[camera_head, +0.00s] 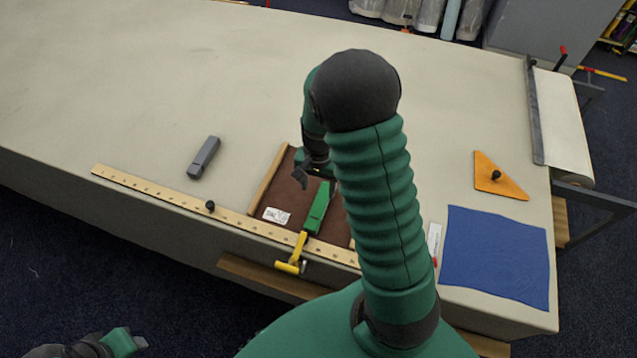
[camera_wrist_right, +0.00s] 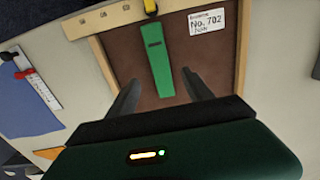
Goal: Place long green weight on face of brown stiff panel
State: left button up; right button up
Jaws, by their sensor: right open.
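The long green weight (camera_head: 318,208) lies on the face of the brown stiff panel (camera_head: 284,192), at the table's front edge. The wrist view shows the weight (camera_wrist_right: 158,70) lying lengthwise on the brown panel (camera_wrist_right: 118,42), beside a white label (camera_wrist_right: 206,22). My right gripper (camera_head: 307,172) is over the panel near the far end of the weight. In the wrist view its fingers (camera_wrist_right: 162,78) are apart, one on each side of the weight's near end, with gaps to it. My left arm's end (camera_head: 112,344) shows at the lower left; its jaws are unclear.
A wooden ruler strip (camera_head: 150,183) with a black knob crosses the panel's front end. A yellow clamp (camera_head: 293,262) grips the table edge there. A grey block (camera_head: 204,157) lies to the left. A blue cloth (camera_head: 495,256) and orange triangle (camera_head: 497,178) lie right. The far table is clear.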

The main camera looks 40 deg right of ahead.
pick_arm(q)
jog(key=shift+s+a+f, duration=0.15)
jog(key=shift+s+a, duration=0.05)
jog(key=shift+a, duration=0.1)
pick_arm(e)
jog(key=s+a+r+n+t, duration=0.1)
jog(key=s+a+r+n, duration=0.1)
jog(key=a+n, duration=0.4)
jog(key=s+a+r+n+t, duration=0.1)
jog(key=s+a+r+n, duration=0.2)
jog(key=a, duration=0.7)
notch_tip(320, 180, up, 2)
jog(key=n, duration=0.3)
jog(key=shift+s+a+n+t, duration=0.25)
jog(key=shift+a+n+t, duration=0.05)
jog(key=shift+a, duration=0.1)
pick_arm(q)
jog(key=b+x, duration=0.3)
jog(key=b, duration=0.1)
jog(key=shift+s+d+f, duration=0.1)
jog(key=shift+d+f, duration=0.2)
jog(key=shift+f, duration=0.15)
pick_arm(e)
jog(key=x, duration=0.4)
jog(key=shift+s+d, duration=0.2)
jog(key=shift+d, duration=0.15)
